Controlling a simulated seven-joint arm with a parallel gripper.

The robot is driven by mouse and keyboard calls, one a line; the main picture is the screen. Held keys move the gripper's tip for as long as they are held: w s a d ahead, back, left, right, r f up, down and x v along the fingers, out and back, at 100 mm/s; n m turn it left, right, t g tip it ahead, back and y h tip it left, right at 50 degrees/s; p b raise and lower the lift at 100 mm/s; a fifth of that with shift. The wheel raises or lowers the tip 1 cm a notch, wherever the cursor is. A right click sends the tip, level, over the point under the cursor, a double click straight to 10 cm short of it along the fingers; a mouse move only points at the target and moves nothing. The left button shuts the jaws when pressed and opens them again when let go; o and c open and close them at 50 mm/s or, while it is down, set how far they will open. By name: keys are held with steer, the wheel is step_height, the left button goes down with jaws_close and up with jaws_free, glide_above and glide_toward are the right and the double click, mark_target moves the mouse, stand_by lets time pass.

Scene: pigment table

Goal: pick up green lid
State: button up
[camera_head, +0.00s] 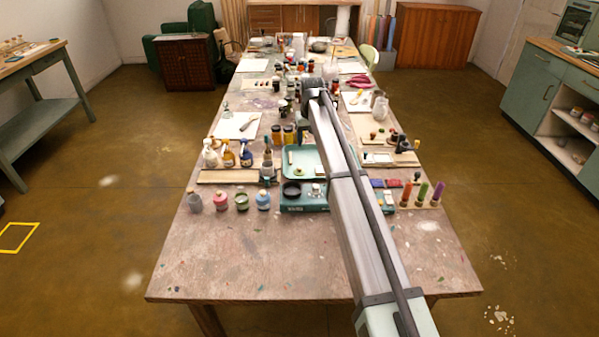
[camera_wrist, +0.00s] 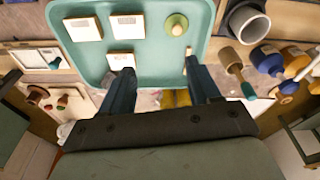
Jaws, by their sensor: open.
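The green lid (camera_wrist: 177,24) is a small, round, pale green piece with a darker centre. It lies on the teal tray (camera_wrist: 146,58), near the tray's right side in the wrist view. My gripper (camera_wrist: 161,84) is open, with its two dark fingers apart at the tray's lower edge in that view. The lid is above and slightly right of the gap between the fingers, clear of both.
White square tiles (camera_wrist: 127,27) lie on the tray beside the lid. A wooden-handled tool (camera_wrist: 230,60) and blue bottle (camera_wrist: 266,59) stand at the right in the wrist view. Several jars (camera_head: 242,201) line the table's left front. The table's front strip is clear.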

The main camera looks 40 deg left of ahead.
mark_target(299, 168)
steer(key=a+f, duration=0.1)
steer(key=f, duration=0.3)
steer(key=s+a+f, duration=0.1)
steer(key=f, duration=0.4)
steer(key=a+f, duration=0.1)
steer(key=f, duration=0.3)
steer(key=shift+s+f, duration=0.15)
steer(key=shift+s, duration=0.2)
jaws_close()
stand_by(0.5)
